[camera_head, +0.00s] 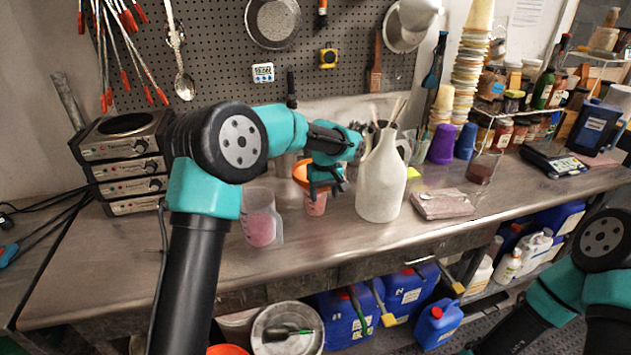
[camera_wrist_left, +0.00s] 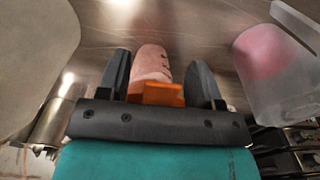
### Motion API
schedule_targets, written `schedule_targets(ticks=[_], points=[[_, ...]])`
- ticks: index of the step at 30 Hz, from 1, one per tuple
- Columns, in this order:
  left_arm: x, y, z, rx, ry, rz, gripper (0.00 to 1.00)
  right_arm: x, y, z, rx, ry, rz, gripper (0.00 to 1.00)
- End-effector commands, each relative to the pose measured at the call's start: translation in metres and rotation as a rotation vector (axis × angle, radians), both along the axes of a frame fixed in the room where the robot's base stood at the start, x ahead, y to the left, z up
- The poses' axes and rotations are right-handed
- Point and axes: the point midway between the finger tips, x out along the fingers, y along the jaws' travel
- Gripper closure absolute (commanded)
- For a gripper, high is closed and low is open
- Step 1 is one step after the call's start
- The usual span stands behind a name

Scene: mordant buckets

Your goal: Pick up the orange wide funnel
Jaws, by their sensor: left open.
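The orange wide funnel (camera_head: 300,172) shows partly behind my left gripper on the metal bench. It sits over a small beaker with pink contents (camera_head: 316,206); how deep it sits is hidden. My left gripper (camera_head: 328,187) is open at the funnel. In the left wrist view, part of the orange funnel (camera_wrist_left: 163,94) lies between the two open fingers (camera_wrist_left: 160,82), with the pink beaker (camera_wrist_left: 152,60) beyond it. Whether a finger touches the funnel, I cannot tell. My right arm shows at the lower right, but its gripper is out of frame.
A larger clear beaker with pink contents (camera_head: 261,222) stands to the left. A big cream jug (camera_head: 381,180) stands close on the right. Stacked hot plates (camera_head: 125,150) are at the back left. A wrapped packet (camera_head: 442,204) lies right of the jug. The front bench edge is clear.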

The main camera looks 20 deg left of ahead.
Motion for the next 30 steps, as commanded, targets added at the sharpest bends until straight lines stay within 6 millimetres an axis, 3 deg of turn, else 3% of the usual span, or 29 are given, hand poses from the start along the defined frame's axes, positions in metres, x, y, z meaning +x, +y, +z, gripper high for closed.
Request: schedule_targets(ticks=[3,20,30], points=[[0.0001,0.0001,0.0001,0.0,0.0,0.0,0.4,0.0,0.0,0.0,0.0,0.0,0.0,0.57],[0.0001,0.0001,0.0002,0.0,0.0,0.0,0.94,0.0,0.0,0.0,0.0,0.0,0.0,0.57],[0.0004,0.0,0.0049,0.0,-0.001,0.0,0.94,0.0,0.0,0.0,0.0,0.0,0.0,0.57]])
